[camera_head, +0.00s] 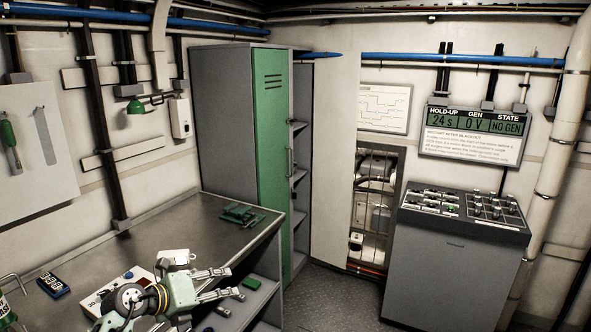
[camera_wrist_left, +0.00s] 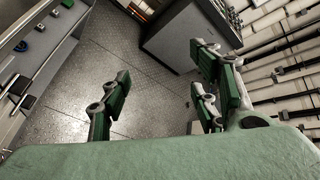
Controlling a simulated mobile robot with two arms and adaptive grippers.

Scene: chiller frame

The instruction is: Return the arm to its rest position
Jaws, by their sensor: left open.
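My left gripper (camera_head: 232,282) is at the lower left of the head view, above the front part of the workbench, its fingers pointing right. It is open, with nothing between its fingers. My left arm comes in from the lower left and hides part of the bench. My right gripper is in neither view.
The metal workbench (camera_head: 165,233) carries a green part (camera_head: 243,214), a blue meter (camera_head: 53,285) and a white box (camera_head: 110,290). A locker with a green door (camera_head: 272,150) stands behind it. A grey console (camera_head: 440,270) stands right. Floor (camera_head: 335,297) between is clear.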

